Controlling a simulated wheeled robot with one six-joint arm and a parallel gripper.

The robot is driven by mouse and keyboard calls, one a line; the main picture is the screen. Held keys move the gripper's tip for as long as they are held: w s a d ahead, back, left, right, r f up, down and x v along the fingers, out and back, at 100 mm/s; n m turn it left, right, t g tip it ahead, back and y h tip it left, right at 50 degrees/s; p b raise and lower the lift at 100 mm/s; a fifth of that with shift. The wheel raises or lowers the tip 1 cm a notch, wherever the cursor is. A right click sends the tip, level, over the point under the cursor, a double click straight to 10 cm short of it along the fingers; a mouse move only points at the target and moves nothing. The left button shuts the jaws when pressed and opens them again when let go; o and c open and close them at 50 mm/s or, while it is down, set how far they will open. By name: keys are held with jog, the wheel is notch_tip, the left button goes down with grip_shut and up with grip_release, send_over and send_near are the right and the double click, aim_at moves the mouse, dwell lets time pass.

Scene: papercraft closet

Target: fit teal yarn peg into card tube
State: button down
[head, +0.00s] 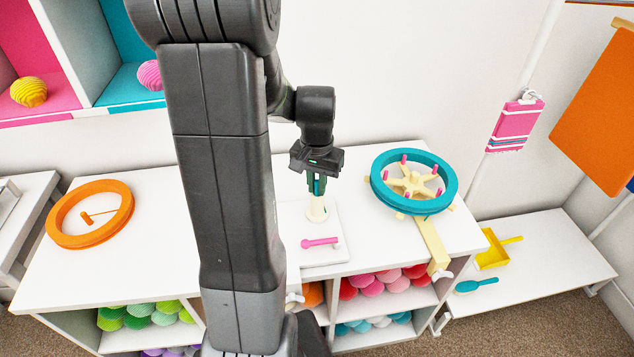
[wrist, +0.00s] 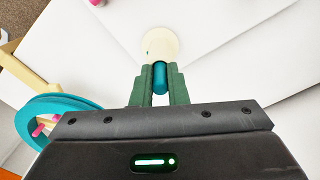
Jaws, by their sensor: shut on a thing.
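My gripper (head: 317,192) points down over the white worktop and is shut on the teal yarn peg (wrist: 160,77). The peg stands between the green fingers (wrist: 159,90) in the wrist view. The cream card tube (head: 316,211) stands upright on a white board, directly below the fingers. It also shows just beyond the peg in the wrist view (wrist: 158,41). The peg lines up with the tube, its end at or very near the tube's mouth. I cannot tell whether the tip is inside, as the fingers hide part of it.
A pink peg (head: 320,243) lies on the white board (head: 335,222) in front of the tube. A teal ring on a cream spoked stand (head: 414,181) is close on the right. An orange ring (head: 90,214) lies far left. Yarn balls (head: 372,288) fill shelves below.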

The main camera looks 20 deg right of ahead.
aim_at(317, 182)
jog(key=shift+f, duration=0.3)
jog(key=c, duration=1.3)
grip_release()
jog(key=shift+c, duration=0.2)
jog(key=shift+r, duration=0.2)
notch_tip(317, 182, up, 14)
jog(key=shift+f+p, duration=0.25)
jog(key=shift+p, duration=0.15)
jog(key=shift+f, duration=0.1)
notch_tip(317, 182, down, 13)
jog(key=shift+b, duration=0.3)
jog(key=shift+f, duration=0.2)
